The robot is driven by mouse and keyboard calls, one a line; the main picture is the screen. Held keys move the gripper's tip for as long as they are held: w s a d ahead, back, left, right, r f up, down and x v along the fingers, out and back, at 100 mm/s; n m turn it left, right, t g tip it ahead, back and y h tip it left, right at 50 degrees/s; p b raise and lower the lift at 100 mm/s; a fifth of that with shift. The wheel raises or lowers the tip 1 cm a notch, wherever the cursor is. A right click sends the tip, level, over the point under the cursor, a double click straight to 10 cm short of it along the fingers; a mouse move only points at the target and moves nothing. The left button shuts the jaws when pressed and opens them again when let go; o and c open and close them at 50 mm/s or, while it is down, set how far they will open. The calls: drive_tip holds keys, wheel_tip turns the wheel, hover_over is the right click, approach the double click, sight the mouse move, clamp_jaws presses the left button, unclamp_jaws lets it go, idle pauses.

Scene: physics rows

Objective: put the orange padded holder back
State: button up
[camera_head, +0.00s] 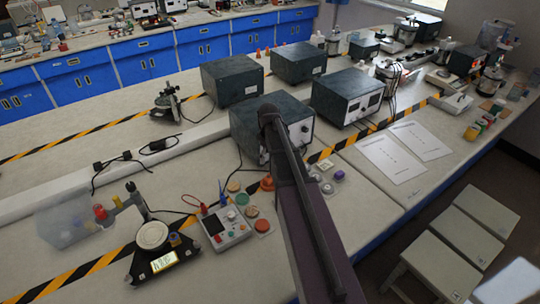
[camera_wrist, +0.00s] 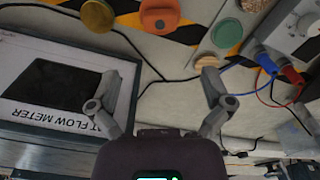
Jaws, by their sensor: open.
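The orange padded holder, as I take it, is the orange rounded piece with a small dark slot (camera_wrist: 160,16) at the top of the wrist view. It rests on the bench by the striped tape. In the head view an orange piece (camera_head: 267,183) shows beside my arm, partly covered by it. My gripper (camera_wrist: 160,72) is open, its two fingers spread wide with only bench and a black cable between them. The orange piece lies beyond the fingertips, apart from them. In the head view my arm hides the gripper.
A flow meter box (camera_wrist: 75,95) lies close to the left finger. A mustard disc (camera_wrist: 97,15) and a green disc (camera_wrist: 226,32) flank the orange piece. Red and blue plugs with cables (camera_wrist: 268,62) are at right. Printed sheets (camera_head: 392,158) lie on the bench.

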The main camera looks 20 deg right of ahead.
drive_tip(key=s+a+m, duration=0.6)
drive_tip(key=s+a, duration=0.8)
drive_tip(key=s, duration=0.3)
drive_tip(key=shift+s+m, duration=0.4)
